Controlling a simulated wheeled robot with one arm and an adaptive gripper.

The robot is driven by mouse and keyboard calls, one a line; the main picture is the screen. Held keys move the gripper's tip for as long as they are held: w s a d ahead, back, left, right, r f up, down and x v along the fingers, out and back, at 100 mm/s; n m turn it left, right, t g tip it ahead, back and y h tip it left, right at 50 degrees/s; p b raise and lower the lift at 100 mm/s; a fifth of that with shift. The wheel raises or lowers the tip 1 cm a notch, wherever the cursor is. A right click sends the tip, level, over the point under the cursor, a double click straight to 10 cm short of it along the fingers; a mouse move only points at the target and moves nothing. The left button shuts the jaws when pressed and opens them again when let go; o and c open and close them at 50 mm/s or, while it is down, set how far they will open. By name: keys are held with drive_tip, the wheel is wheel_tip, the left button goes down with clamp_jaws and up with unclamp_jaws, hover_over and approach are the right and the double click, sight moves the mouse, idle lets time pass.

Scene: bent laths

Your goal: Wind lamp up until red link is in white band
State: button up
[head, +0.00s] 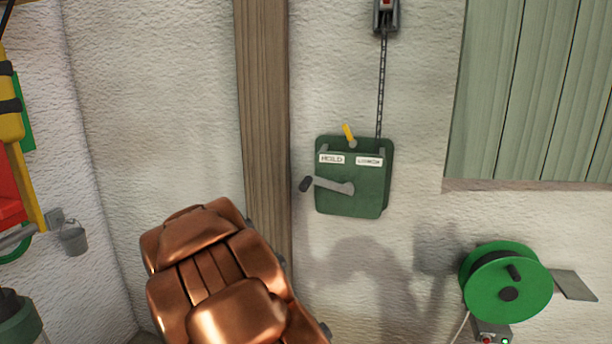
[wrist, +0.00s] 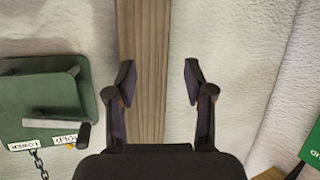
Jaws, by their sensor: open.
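The green winch box (head: 350,200) is on the wall right of the wooden post, with labels HOLD and LOWER. Its yellow lever (head: 348,131) leans left, towards HOLD. The grey crank (head: 330,186) points left and ends in a dark knob (head: 306,184). A chain (head: 382,85) rises from the box to a bracket (head: 386,15) with a red spot; I cannot tell whether this is the red link. The lamp and white band are not identifiable. My gripper (wrist: 158,80) is open and empty before the post; the crank knob (wrist: 84,136) is left of it in the wrist view.
The wooden post (head: 263,120) runs up the wall. A green reel (head: 505,285) is at lower right, below green boards (head: 540,90). Red and yellow gear and a small bucket (head: 73,238) are at left. The wall around the box is mostly clear.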

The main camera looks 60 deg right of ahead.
sight(305, 187)
drive_tip(key=s+d+r+h+p, duration=0.2)
drive_tip(key=d+r+h, duration=0.1)
drive_tip(key=d+r, duration=0.2)
drive_tip(key=s+d+r+h+p, duration=0.1)
drive_tip(key=d+r+h+p, duration=0.1)
drive_tip(key=d+r, duration=0.4)
drive_tip(key=s+d+r+t+h+p, duration=0.1)
drive_tip(key=s+d+r+h+p, duration=0.1)
drive_tip(key=d+r, duration=0.4)
drive_tip(key=shift+s+d+m+h+p, duration=0.15)
drive_tip(key=shift+s+d+h+p, duration=0.1)
drive_tip(key=shift+d+h, duration=0.35)
drive_tip(key=shift+s+d+m+h+p, duration=0.15)
drive_tip(key=shift+d+h+p, duration=0.2)
drive_tip(key=shift+h, duration=0.35)
drive_tip(key=shift+x, duration=0.85)
drive_tip(key=shift+f, duration=0.15)
clamp_jaws()
